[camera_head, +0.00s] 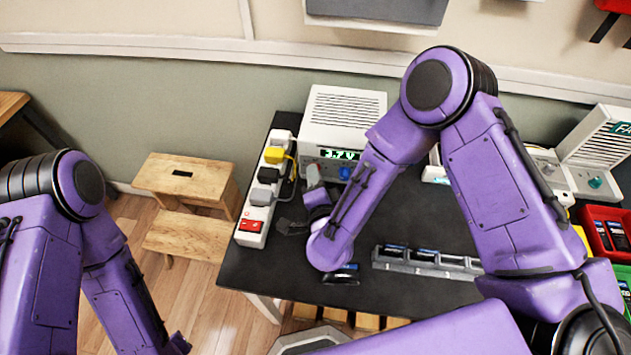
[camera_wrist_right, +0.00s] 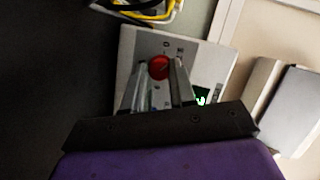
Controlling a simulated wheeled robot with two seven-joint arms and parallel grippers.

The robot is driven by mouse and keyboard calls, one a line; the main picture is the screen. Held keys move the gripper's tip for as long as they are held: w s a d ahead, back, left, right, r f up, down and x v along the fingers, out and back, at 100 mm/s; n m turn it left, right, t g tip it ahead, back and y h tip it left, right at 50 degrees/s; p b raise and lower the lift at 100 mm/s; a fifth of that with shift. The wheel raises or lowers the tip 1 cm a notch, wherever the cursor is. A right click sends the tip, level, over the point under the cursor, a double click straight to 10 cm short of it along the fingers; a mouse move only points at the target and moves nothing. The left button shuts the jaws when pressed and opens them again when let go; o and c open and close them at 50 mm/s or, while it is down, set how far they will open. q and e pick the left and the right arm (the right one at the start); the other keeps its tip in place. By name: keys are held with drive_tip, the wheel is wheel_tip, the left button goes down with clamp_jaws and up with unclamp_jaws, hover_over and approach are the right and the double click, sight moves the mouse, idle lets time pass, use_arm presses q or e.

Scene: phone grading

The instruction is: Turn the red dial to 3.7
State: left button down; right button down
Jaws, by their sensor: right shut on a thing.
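The white power supply box (camera_head: 343,118) stands at the back of the black table, with a lit green display (camera_head: 340,154) on its front. The digits are too small to read surely. In the right wrist view the red dial (camera_wrist_right: 159,67) sits on the box's pale front panel (camera_wrist_right: 208,62). My right gripper (camera_wrist_right: 160,72) has its two fingers on either side of the dial, shut on it. In the head view the right gripper (camera_head: 314,178) is at the box's front, and the dial is hidden there. Of my left arm, only links show at the left.
A white power strip (camera_head: 252,215) with several coloured plugs lies along the table's left edge. A grey slotted rack (camera_head: 425,263) is at the middle right. A wooden step stool (camera_head: 185,180) stands left of the table.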

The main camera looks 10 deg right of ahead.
drive_tip(key=shift+m, duration=0.4)
drive_tip(key=c, duration=0.9)
unclamp_jaws()
drive_tip(key=b+v, duration=0.3)
drive_tip(key=v, duration=0.7)
drive_tip(key=shift+f, duration=0.2)
drive_tip(key=shift+s+d+r, duration=0.1)
drive_tip(key=shift+s, duration=0.2)
